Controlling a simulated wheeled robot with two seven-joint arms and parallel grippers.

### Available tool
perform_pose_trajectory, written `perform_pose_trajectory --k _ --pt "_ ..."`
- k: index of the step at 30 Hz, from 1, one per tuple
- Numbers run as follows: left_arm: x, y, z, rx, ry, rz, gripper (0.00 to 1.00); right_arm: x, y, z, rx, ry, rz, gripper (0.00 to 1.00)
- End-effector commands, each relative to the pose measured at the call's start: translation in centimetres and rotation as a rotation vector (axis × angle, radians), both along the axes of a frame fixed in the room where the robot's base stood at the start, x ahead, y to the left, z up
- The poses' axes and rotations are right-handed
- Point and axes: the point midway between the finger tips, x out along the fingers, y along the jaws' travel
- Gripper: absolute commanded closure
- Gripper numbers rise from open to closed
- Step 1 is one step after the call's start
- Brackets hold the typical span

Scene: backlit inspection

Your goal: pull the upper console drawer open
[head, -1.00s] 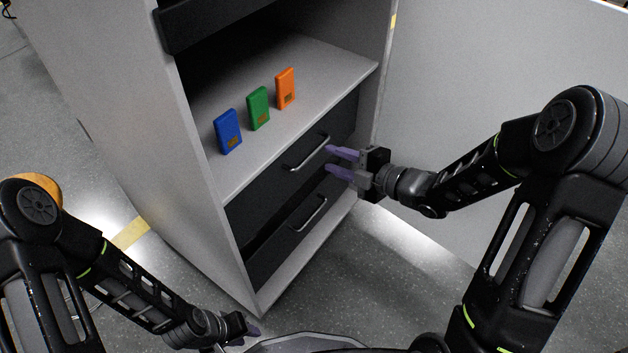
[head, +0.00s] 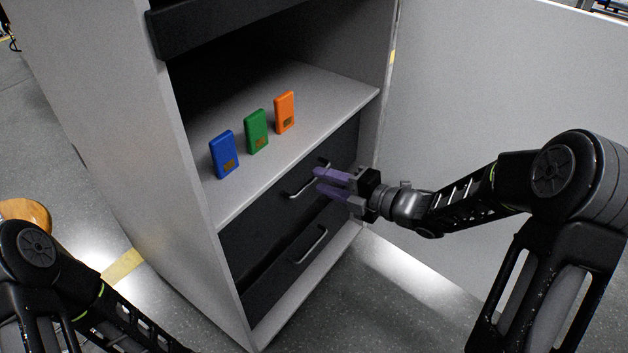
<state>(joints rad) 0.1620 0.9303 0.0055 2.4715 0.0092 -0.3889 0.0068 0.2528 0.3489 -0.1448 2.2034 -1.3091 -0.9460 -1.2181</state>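The upper console drawer (head: 262,215) has a dark front and sits just below the shelf; it looks shut. Its bar handle (head: 296,191) is partly hidden behind my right gripper's fingers. My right gripper (head: 318,180) has purple fingers spread apart, with a gap between them, in front of the right part of this handle. I cannot tell whether the fingers touch the handle. The lower drawer (head: 265,290) with its own handle (head: 311,246) is below and looks shut. My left gripper is outside the picture; only its arm shows at the lower left.
On the shelf (head: 325,113) above the drawers stand a blue block (head: 223,156), a green block (head: 256,132) and an orange block (head: 285,112). A pale wall panel (head: 500,90) is to the right. Speckled floor (head: 370,310) is clear in front of the console.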

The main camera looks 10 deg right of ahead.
Motion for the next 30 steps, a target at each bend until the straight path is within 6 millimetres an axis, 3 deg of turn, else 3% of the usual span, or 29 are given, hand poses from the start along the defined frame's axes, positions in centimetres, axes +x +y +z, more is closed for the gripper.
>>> perform_pose_trajectory --k 7,17,28,30 --pt "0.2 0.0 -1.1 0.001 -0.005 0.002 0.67 2.3 2.0 -0.8 0.000 0.000 0.001 0.69" --pt "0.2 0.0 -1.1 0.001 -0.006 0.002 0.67 2.6 2.2 -0.7 0.001 0.000 -0.001 0.69" --pt "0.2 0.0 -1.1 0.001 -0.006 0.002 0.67 2.6 2.2 -0.7 0.001 0.000 -0.001 0.99" --pt "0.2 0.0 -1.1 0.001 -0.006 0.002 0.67 2.6 2.2 -0.7 0.001 0.000 -0.001 1.00"
